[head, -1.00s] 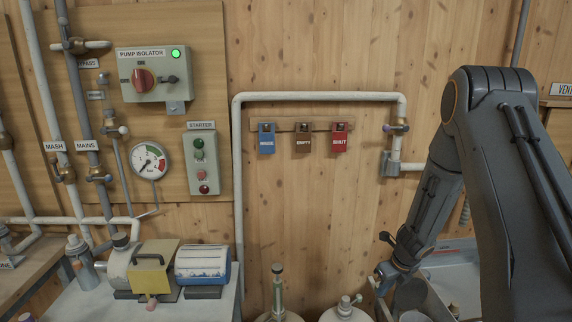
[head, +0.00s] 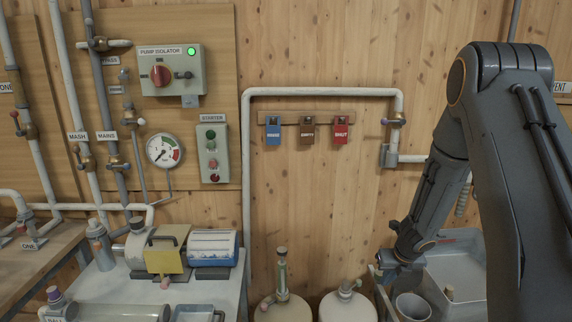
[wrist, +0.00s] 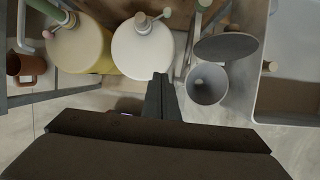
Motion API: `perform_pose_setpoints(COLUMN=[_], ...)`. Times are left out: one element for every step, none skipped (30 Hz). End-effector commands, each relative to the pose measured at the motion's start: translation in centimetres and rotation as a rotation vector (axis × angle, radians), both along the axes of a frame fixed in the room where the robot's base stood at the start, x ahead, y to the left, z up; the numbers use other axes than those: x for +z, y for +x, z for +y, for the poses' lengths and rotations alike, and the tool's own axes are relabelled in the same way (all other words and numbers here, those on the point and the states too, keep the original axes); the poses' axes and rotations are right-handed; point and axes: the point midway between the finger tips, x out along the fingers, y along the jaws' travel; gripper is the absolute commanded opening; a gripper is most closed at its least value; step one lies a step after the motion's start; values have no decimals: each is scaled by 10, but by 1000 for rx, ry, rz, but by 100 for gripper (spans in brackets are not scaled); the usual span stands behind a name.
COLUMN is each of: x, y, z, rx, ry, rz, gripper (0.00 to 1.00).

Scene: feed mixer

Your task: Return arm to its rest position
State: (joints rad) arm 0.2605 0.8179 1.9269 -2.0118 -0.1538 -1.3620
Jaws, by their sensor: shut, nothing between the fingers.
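My gripper (wrist: 160,95) shows in the wrist view at the lower middle, with its dark fingers together and nothing between them. It points down toward the floor beside two round-topped vessels, and touches nothing that I can see. In the head view my dark grey arm fills the right side, folded with its elbow high and its forearm reaching down. The gripper's fingertips cannot be made out in the head view.
A cream vessel (wrist: 82,45) and a white vessel (wrist: 142,52) stand near my gripper. A grey cup (wrist: 207,84) and a pale tray (wrist: 290,118) lie to the right. A bench (head: 105,285) with a yellow-guarded pump (head: 166,262) is at left.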

Motion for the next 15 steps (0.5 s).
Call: perform_pose_setpoints(x=[4, 8, 12, 15, 19, 23, 27, 31, 37, 42, 46, 53, 58, 63, 69], y=[1, 2, 2, 3, 3, 3, 2, 1, 0, -2, -5, -9, -14, -19, -27], z=[2, 3, 4, 5, 6, 7, 7, 8, 10, 11, 12, 13, 14, 16, 18], rx=[-54, -91, -146, -189, -235, -300, -352, -410, -495, -564, -640, -753, -843, -936, -1060], ry=[10, 19, 31, 41, 51, 67, 79, 93, 115, 132, 153, 182, 207, 232, 267], rz=[-8, -13, -20, -26, -32, -39, -44, -50, -60, -67, -74, -85, -91, -98, -105], gripper=[0, 0, 0, 0, 0, 0, 0, 0, 0, 0, 0, 0, 0, 0, 0])
